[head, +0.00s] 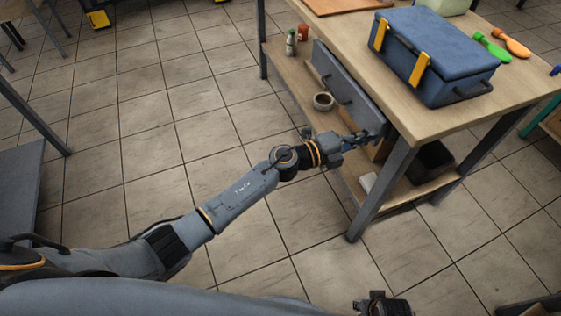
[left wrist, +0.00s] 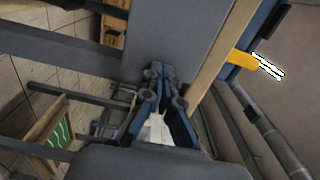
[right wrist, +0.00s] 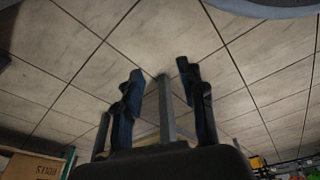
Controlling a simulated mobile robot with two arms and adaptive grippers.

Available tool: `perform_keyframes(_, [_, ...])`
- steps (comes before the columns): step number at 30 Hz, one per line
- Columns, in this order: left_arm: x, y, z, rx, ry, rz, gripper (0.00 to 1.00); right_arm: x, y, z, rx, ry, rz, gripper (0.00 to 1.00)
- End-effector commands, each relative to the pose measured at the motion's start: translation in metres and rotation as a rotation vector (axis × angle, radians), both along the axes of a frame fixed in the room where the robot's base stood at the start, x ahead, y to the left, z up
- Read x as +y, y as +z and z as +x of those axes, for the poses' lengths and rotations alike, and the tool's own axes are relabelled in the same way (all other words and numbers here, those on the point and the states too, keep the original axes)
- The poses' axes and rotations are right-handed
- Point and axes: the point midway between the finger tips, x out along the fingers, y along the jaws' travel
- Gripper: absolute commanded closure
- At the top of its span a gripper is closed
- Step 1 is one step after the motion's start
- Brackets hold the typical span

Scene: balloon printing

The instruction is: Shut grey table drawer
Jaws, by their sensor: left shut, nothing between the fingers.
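The grey table drawer (head: 352,92) is under the wooden tabletop, its grey front and dark handle facing left in the head view. Its front lies close along the table edge; I cannot tell whether a small gap remains. My left gripper (head: 362,139) is shut and empty at the near lower end of the drawer front. In the left wrist view, the shut fingertips (left wrist: 160,75) are against or very near a grey panel (left wrist: 185,35); contact is unclear. My right gripper (right wrist: 160,72) is open and empty above the floor, and partly shows at the bottom of the head view (head: 382,303).
On the tabletop (head: 345,40) stand a blue toolbox (head: 435,55) with yellow latches, and a green (head: 492,47) and an orange item (head: 512,43). The lower shelf holds a round cup (head: 323,101) and small bottles (head: 291,42). A table leg (head: 378,195) stands near my left gripper.

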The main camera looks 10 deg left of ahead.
Motion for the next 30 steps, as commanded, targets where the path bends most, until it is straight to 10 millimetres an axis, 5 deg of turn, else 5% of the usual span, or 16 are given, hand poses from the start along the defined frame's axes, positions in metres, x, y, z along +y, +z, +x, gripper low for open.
perform_keyframes(12, [-0.027,0.000,0.019,-0.001,0.001,0.000,1.00,0.001,0.014,0.007,-0.010,-0.001,0.000,0.60])
perform_keyframes(30, [-0.018,0.004,0.022,-0.005,0.003,-0.004,1.00,0.000,0.015,0.007,-0.012,-0.002,0.001,0.60])
